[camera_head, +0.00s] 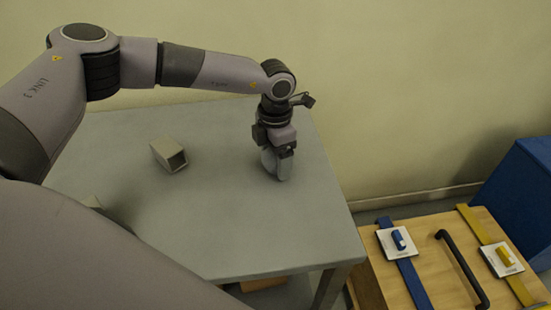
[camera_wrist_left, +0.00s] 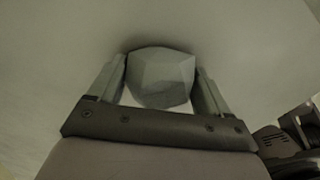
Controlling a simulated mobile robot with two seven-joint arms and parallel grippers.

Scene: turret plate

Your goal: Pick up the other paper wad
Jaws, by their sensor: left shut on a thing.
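A grey, faceted paper wad (camera_wrist_left: 160,76) sits between the two fingers of my left gripper (camera_wrist_left: 162,88) in the left wrist view. The fingers touch it on both sides. In the head view my left gripper (camera_head: 279,164) points down at the grey table near its right part, and the wad there is mostly hidden by the fingers. I cannot tell whether the wad touches the tabletop. My right gripper is not in view.
The grey table (camera_head: 225,225) carries a small open-ended box-shaped block (camera_head: 169,155) left of the gripper. At right stand a wooden box (camera_head: 430,260) with straps and black handle, and a blue bin (camera_head: 515,190).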

